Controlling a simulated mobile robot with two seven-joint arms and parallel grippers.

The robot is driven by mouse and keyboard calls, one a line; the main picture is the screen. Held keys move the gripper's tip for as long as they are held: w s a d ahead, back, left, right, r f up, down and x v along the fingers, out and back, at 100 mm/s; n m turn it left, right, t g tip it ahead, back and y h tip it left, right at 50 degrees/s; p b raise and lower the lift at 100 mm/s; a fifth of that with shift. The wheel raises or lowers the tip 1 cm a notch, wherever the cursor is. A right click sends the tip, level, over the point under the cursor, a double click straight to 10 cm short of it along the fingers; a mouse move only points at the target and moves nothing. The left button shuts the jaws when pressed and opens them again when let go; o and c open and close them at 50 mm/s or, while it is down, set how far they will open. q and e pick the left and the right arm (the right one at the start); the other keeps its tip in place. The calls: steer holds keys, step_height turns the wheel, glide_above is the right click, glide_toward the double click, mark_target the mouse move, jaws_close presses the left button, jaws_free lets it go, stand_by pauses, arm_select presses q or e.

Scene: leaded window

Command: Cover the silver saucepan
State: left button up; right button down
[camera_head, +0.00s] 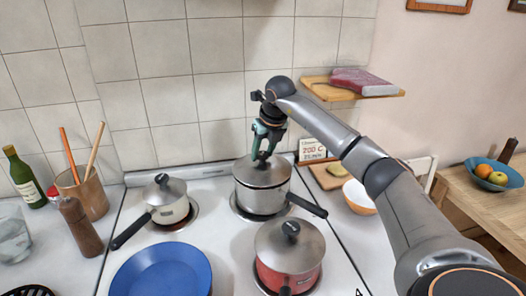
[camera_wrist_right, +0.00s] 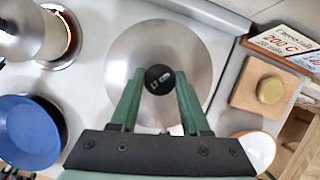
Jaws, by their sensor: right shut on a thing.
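The silver saucepan (camera_head: 260,199) stands upright on the back right of the stove, its black handle pointing right and forward. A silver lid (camera_head: 247,174) is at its rim and covers the opening; I cannot tell whether it rests fully or is a hair above. My right gripper (camera_head: 262,157) is above the lid, shut on its black knob. In the wrist view the lid (camera_wrist_right: 150,45) fills the middle, with the knob (camera_wrist_right: 159,79) between the green fingers. The pan's inside is hidden. My left gripper is not in view.
A red saucepan (camera_head: 289,277) with a lid stands in front, a cream saucepan (camera_head: 167,208) with a lid at left, and a blue pan (camera_head: 162,274) front left. A cutting board (camera_head: 328,175) and bowl (camera_head: 358,197) are at right. A wall shelf (camera_head: 335,90) is above right.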

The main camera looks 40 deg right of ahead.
steer(key=shift+f, duration=0.5)
stand_by(0.8)
jaws_free()
stand_by(0.7)
steer(key=shift+r+p, duration=1.4)
steer(key=shift+p, duration=0.15)
steer(key=shift+r+p, duration=0.5)
steer(key=shift+r, duration=1.6)
